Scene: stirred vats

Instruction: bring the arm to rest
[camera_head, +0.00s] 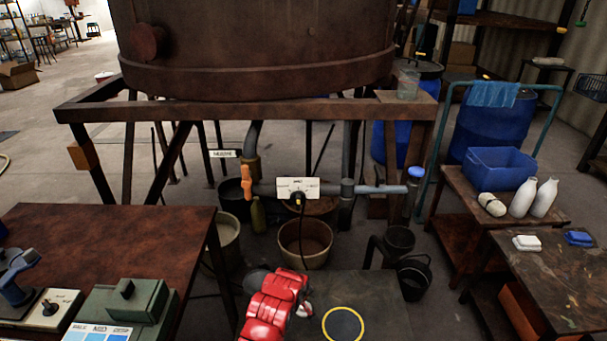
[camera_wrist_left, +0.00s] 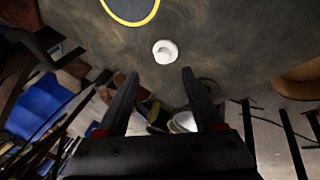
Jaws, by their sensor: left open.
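My red left arm reaches in at the bottom middle of the head view, over the dark stand with a yellow ring (camera_head: 343,324). Its gripper is mostly hidden behind the arm there. In the left wrist view my left gripper (camera_wrist_left: 160,71) is open, its two black fingers apart with nothing between them. A small white round piece (camera_wrist_left: 165,51) lies on the dark top just beyond the fingertips, near the yellow ring (camera_wrist_left: 130,22). A bit of white (camera_head: 305,311) shows beside the arm in the head view. My right gripper is in neither view.
A rusty vat (camera_head: 255,50) on a steel frame stands ahead, with a valve pipe and orange handle (camera_head: 247,183) below. A bucket (camera_head: 305,243) stands behind the stand. A brown table (camera_head: 110,240) is left. Benches with white bottles (camera_head: 523,198) and a blue bin (camera_head: 497,170) are right.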

